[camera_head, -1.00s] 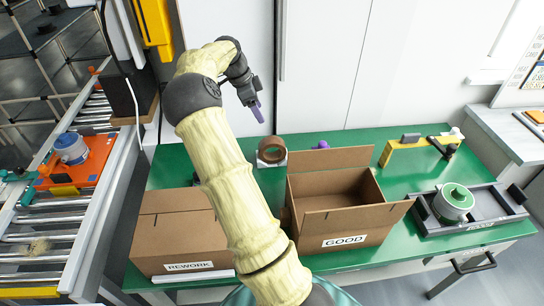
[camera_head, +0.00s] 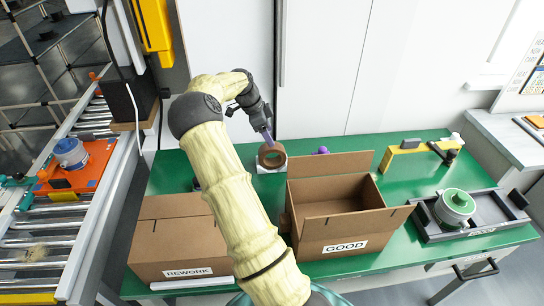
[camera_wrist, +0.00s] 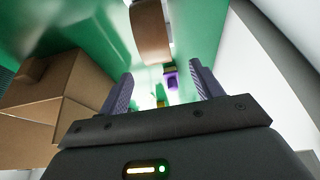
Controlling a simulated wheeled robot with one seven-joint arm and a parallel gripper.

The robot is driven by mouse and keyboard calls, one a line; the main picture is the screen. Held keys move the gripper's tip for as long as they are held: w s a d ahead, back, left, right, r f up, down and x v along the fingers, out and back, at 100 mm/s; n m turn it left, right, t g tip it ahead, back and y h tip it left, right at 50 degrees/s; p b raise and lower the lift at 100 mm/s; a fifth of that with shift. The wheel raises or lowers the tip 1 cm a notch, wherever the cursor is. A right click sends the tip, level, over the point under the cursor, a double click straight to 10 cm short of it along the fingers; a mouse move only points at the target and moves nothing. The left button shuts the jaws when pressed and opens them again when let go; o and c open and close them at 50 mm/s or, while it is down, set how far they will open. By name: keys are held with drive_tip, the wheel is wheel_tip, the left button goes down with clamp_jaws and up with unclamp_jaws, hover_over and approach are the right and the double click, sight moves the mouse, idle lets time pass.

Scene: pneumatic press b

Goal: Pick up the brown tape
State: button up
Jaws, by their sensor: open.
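The brown tape (camera_head: 272,156) is a roll standing upright on a small white holder (camera_head: 270,167) on the green table, behind the open box. In the wrist view the tape (camera_wrist: 151,32) is at the top, beyond the fingertips and a little left of the middle. My gripper (camera_head: 268,139) is just above and beside the tape in the head view. In the wrist view my gripper (camera_wrist: 160,82) shows two purple-grey fingers spread apart with nothing between them. The head view does not show clearly whether a finger touches the tape.
The open GOOD box (camera_head: 337,238) stands in front of the tape, the REWORK box (camera_head: 172,250) to its left. A small purple object (camera_head: 321,150) lies right of the tape. A white wall (camera_head: 325,65) rises behind the table (camera_head: 395,167). A conveyor (camera_head: 45,225) is at left.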

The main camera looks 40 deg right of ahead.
sight(278, 149)
drive_tip(key=shift+x, duration=1.8)
drive_tip(key=x, duration=0.5)
drive_tip(key=shift+s, duration=0.3)
drive_tip(key=shift+c, duration=0.3)
drive_tip(key=c, duration=1.1)
